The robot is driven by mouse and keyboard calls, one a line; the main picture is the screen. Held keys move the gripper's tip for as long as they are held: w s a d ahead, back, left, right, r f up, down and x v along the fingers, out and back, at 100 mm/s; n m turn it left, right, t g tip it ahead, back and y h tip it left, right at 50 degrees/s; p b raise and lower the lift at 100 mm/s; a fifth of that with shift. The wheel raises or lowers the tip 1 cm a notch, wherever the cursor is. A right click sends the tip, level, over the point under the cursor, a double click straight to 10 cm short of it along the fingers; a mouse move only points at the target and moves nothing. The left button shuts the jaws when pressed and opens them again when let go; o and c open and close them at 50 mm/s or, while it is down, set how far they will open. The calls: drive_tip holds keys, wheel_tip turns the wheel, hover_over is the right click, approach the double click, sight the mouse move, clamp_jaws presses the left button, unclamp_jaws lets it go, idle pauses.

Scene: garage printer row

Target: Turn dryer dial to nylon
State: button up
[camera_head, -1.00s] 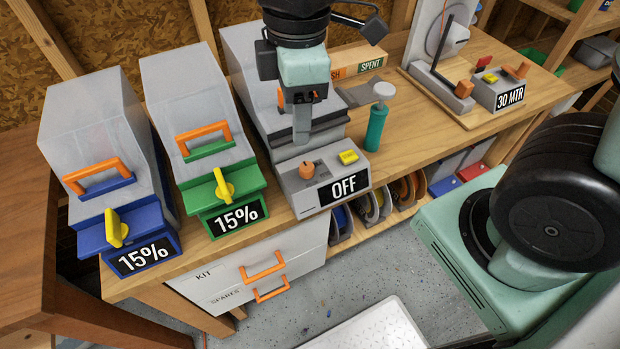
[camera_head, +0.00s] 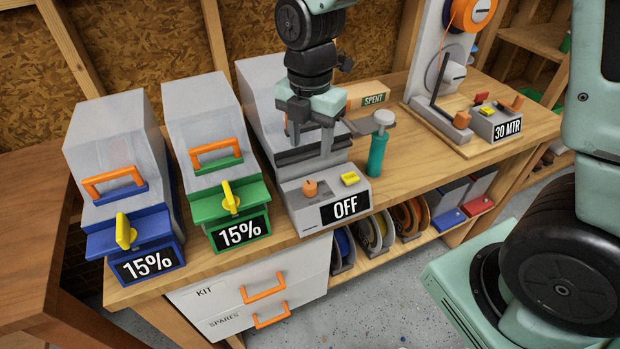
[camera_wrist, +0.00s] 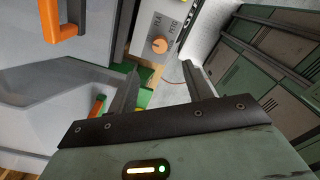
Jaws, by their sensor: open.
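The dryer (camera_head: 268,90) is a grey machine with a black display (camera_head: 345,207) reading OFF. Its dial (camera_head: 311,188) is a small orange knob on the front panel, left of a yellow button (camera_head: 350,179). In the wrist view the dial (camera_wrist: 159,45) has a pale pointer mark and lettering like PLA and PETG beside it; I cannot make out a nylon mark. My gripper (camera_head: 311,148) is open and empty, fingers down, above and behind the dial in the head view. In the wrist view the dial lies beyond the gap between my fingertips (camera_wrist: 160,72), apart from them.
Two grey boxes with blue (camera_head: 130,238) and green (camera_head: 232,202) fronts, each with a yellow knob and a 15% display, stand left. A 30 MTR machine (camera_head: 495,120) is farther right. Drawers (camera_head: 250,290) are below.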

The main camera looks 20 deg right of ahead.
sight(310, 185)
wheel_tip(310, 185, down, 11)
drive_tip(key=shift+r+p, duration=0.1)
drive_tip(key=shift+p, duration=0.25)
drive_tip(key=c, duration=1)
